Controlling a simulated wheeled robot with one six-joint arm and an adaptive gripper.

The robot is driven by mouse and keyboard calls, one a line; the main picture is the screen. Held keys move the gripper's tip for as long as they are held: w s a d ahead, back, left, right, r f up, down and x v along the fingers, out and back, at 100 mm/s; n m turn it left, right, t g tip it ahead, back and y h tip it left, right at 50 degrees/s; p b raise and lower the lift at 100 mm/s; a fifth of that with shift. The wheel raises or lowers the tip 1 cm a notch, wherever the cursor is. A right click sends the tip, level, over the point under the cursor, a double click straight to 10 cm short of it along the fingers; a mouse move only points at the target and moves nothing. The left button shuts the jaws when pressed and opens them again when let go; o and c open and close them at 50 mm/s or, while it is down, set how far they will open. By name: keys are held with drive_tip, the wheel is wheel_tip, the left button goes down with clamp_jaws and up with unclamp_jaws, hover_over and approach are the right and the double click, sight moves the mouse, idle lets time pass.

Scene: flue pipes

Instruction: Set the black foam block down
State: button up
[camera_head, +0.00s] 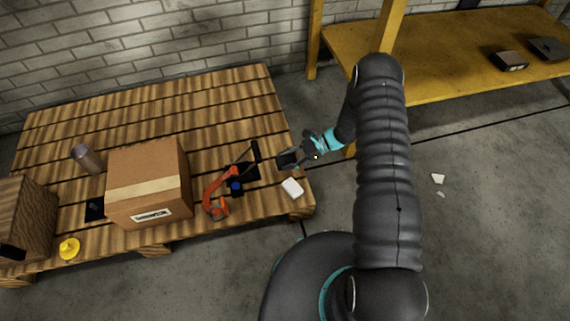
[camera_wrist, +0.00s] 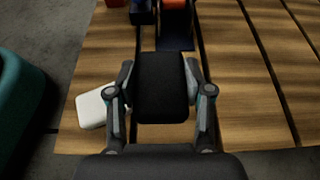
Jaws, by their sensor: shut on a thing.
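The black foam block (camera_wrist: 161,85) is between the two fingers of my gripper (camera_wrist: 161,92) in the wrist view. The fingers touch it on both sides. In the head view my gripper (camera_head: 296,156) is at the right edge of the wooden pallet table (camera_head: 225,95), with the dark block (camera_head: 287,159) at its tip. Wooden slats show beneath and around the block in the wrist view. I cannot tell whether the block touches the slats.
A white block (camera_head: 292,187) lies close by on the pallet's right end. An orange tool (camera_head: 219,192) and a blue item (camera_head: 236,187) are left of it. A cardboard box (camera_head: 149,182), a grey cylinder (camera_head: 86,158) and a yellow item (camera_head: 69,247) stand farther left. The rear slats are clear.

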sight(284, 164)
drive_tip(key=shift+w+a+f, duration=0.3)
drive_tip(key=shift+w+f, duration=0.05)
drive_tip(key=shift+w, duration=0.15)
drive_tip(key=shift+w+a+f, duration=0.25)
drive_tip(key=shift+w+f, duration=0.1)
drive_tip(key=shift+w, duration=0.1)
drive_tip(key=shift+f, duration=1.95)
drive_tip(key=shift+f, duration=0.15)
drive_tip(key=o, duration=0.9)
drive_tip(key=shift+o, duration=0.2)
